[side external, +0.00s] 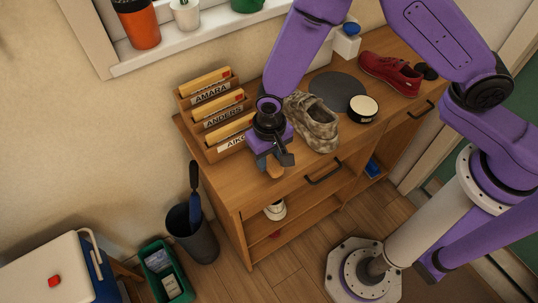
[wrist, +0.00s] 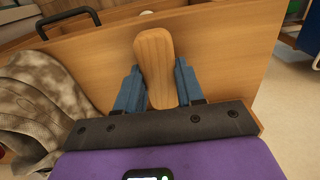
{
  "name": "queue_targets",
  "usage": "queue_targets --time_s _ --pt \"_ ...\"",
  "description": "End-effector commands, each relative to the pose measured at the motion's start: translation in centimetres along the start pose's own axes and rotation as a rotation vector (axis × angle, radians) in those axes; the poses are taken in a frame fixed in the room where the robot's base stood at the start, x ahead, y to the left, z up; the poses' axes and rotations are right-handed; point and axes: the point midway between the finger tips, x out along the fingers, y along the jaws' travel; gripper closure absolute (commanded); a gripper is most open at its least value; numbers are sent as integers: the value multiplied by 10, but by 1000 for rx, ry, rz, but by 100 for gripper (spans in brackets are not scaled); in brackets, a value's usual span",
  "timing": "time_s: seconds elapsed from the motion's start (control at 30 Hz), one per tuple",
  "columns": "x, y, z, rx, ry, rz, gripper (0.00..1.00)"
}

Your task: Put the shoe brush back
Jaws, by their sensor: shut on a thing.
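My gripper (side external: 274,164) is shut on the shoe brush, whose light wooden body (side external: 275,172) shows just below the jaws. In the wrist view the brush body (wrist: 154,60) stands between the two blue-grey fingers. The gripper is over the front left part of the wooden cabinet top (side external: 224,176), in front of the letter rack. I cannot tell whether the brush touches the wood. Its bristles are not visible.
A camouflage shoe (side external: 313,125) stands close to the right of my gripper. The letter rack (side external: 212,112) stands behind left. A dark round mat (side external: 336,90), a round tin (side external: 363,108) and a red shoe (side external: 393,74) lie further right. A bin (side external: 193,237) stands beside the cabinet.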

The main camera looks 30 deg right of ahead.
Motion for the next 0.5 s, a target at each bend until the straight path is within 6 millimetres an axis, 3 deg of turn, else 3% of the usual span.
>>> queue_targets --time_s 0.37,0.4,0.47,0.5 --pt "3 0 0 0 1 -1 91" --pt "4 0 0 1 1 -1 59" --pt "3 0 0 0 1 -1 40" --pt "3 0 0 0 1 -1 37"
